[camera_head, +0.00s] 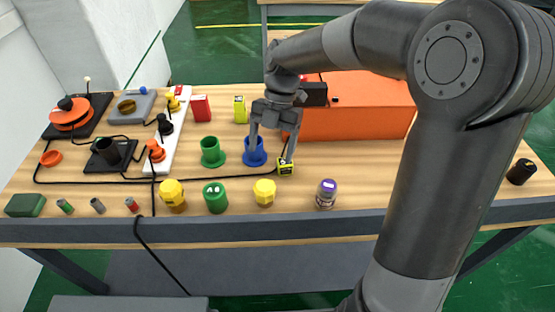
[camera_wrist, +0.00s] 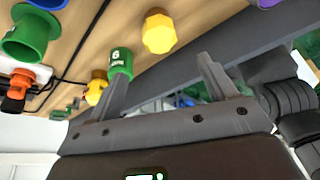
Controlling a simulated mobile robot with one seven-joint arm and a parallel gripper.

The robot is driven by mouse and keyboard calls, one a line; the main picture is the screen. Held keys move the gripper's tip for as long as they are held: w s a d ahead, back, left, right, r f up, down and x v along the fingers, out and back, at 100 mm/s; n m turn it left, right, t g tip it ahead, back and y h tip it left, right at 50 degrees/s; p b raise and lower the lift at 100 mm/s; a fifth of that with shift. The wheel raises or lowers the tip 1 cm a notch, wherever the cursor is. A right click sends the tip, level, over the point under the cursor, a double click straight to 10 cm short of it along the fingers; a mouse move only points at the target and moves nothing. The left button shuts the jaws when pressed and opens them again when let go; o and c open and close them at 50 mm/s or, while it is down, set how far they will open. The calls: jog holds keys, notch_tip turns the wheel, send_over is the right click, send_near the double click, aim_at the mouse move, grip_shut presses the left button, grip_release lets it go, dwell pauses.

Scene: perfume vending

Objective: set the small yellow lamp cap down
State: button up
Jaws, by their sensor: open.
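A small yellow faceted cap (camera_head: 264,192), which looks like the lamp cap, stands near the table's front edge. It also shows in the wrist view (camera_wrist: 160,32), at the top, beyond and between my fingers. A larger yellow piece (camera_head: 172,195) stands to its left, past a green one (camera_head: 215,197). My gripper (camera_head: 270,154) is open over the table, behind the faceted cap and apart from it. One finger is by the blue cup (camera_head: 255,152), the other by a small yellow-and-black block (camera_head: 286,167). Nothing shows between the fingers in the wrist view (camera_wrist: 164,69).
A green cup (camera_head: 212,152) stands left of the blue one. A large orange box (camera_head: 350,110) fills the back right. A purple-topped bottle (camera_head: 326,193) stands at the front. Black cables and fixtures cover the left side. Bare wood (camera_head: 410,190) lies front right.

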jog(key=s+d+r+m+t, duration=0.3)
jog(key=s+d+m, duration=0.1)
jog(key=m, duration=0.6)
jog(key=s+d+r+m+t+h, duration=0.1)
jog(key=s+d+r+m+t, duration=0.2)
jog(key=m, duration=0.7)
jog(key=s+d+r+m+t+h, duration=0.1)
jog(key=s+d+r+m+t, duration=0.2)
jog(key=s+d+m, duration=0.4)
jog(key=s+m, duration=0.3)
jog(key=shift+m+t, duration=0.3)
